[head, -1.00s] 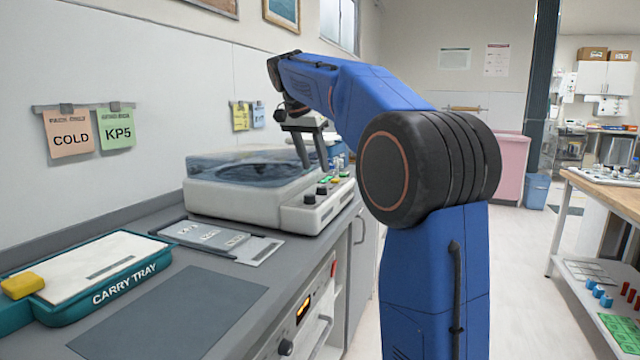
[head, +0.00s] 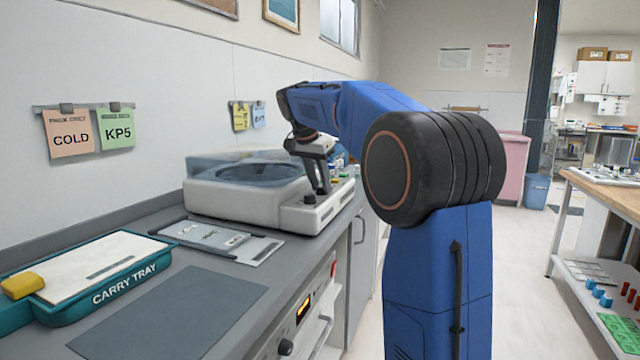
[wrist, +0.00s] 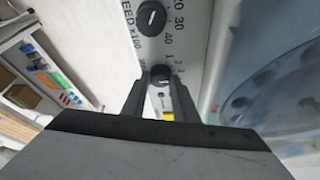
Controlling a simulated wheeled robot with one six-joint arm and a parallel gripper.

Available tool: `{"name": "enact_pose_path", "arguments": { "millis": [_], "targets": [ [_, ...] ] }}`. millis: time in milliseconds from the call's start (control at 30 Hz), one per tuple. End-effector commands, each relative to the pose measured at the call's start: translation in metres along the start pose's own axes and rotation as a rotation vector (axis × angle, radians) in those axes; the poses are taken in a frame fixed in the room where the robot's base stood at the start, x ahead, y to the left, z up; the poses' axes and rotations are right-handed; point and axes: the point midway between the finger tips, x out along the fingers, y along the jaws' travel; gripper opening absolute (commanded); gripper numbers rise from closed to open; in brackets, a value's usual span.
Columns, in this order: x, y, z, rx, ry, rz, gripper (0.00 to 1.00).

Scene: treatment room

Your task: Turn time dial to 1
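The white benchtop machine (head: 240,208) with a clear domed lid stands on the grey counter; its sloped control panel faces right. In the wrist view a black dial (wrist: 160,75) with a white pointer mark sits between my gripper's fingertips (wrist: 160,90). Small numbers, including 1 and 2, are printed beside it. A second black knob (wrist: 151,17), labelled SPEED X100, lies above it, with 20, 30 and 40 printed beside it. In the head view my gripper (head: 322,190) reaches down to the panel. The fingers stand on either side of the dial; whether they touch it is unclear.
A slotted metal plate (head: 215,238) lies in front of the machine. A teal carry tray (head: 75,312) with a yellow block (head: 22,285) and a dark mat (head: 170,315) lie nearer on the counter. A wooden bench (head: 610,190) stands at right across open floor.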

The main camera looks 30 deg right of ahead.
Motion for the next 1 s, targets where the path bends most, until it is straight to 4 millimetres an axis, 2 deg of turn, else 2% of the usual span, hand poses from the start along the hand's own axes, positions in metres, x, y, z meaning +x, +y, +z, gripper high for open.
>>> {"name": "enact_pose_path", "arguments": {
  "millis": [33, 67, 467, 667, 1000],
  "targets": [
    [0.0, 0.0, 0.0, 0.0, 0.0, 0.0, 0.11],
    [-0.0001, 0.0, 0.0, 0.0, 0.0, 0.0, 0.04],
    [-0.0002, 0.0008, -0.0003, -0.049, 0.0, -0.021, 0.04],
    [-0.0006, 0.0025, -0.0003, -0.161, 0.0, -0.068, 0.04],
    [0.0, 0.0048, -0.0015, -0.448, 0.001, -0.187, 0.04]
  ]
}}
